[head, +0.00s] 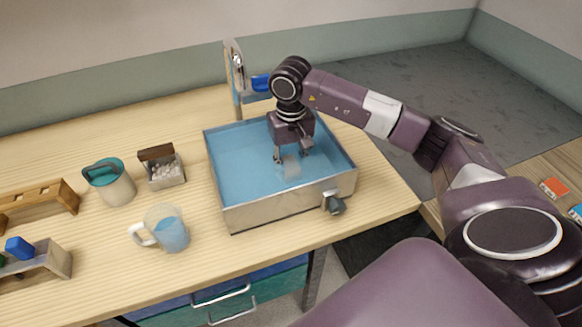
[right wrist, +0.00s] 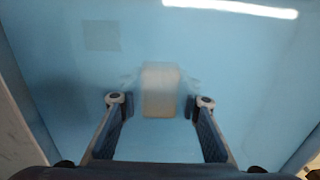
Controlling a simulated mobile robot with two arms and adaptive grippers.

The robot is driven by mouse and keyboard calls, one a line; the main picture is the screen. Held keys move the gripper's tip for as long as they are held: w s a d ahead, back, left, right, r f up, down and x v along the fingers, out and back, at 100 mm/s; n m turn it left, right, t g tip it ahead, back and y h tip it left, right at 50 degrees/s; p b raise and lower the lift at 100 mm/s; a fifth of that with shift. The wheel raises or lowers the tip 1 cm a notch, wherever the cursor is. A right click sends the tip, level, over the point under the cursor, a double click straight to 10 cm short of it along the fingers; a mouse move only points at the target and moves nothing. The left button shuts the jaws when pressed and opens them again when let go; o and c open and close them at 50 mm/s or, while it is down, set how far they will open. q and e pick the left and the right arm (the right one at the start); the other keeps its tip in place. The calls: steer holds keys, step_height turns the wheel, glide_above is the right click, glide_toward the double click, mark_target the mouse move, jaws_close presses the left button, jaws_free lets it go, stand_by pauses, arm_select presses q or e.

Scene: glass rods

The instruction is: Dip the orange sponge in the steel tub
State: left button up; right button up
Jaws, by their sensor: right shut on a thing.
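The steel tub (head: 275,208) stands on the wooden table and holds blue water. A pale, beige-grey block, taken to be the sponge (head: 291,167), is inside the tub below my right gripper (head: 291,154). Its orange colour does not show through the water. In the right wrist view the sponge (right wrist: 161,92) lies between the two fingertips of my right gripper (right wrist: 160,101), its edges blurred by the water. My right gripper points down inside the tub and is shut on the sponge. My left gripper is not in view.
A tap (head: 236,75) rises behind the tub, and a valve (head: 335,204) sticks out in front.

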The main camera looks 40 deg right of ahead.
steer(key=shift+r, duration=0.1)
step_height(320, 180, up, 11)
steer(key=p, duration=0.6)
stand_by(0.6)
step_height(320, 180, up, 5)
steer(key=p, duration=0.2)
steer(key=shift+p, duration=0.3)
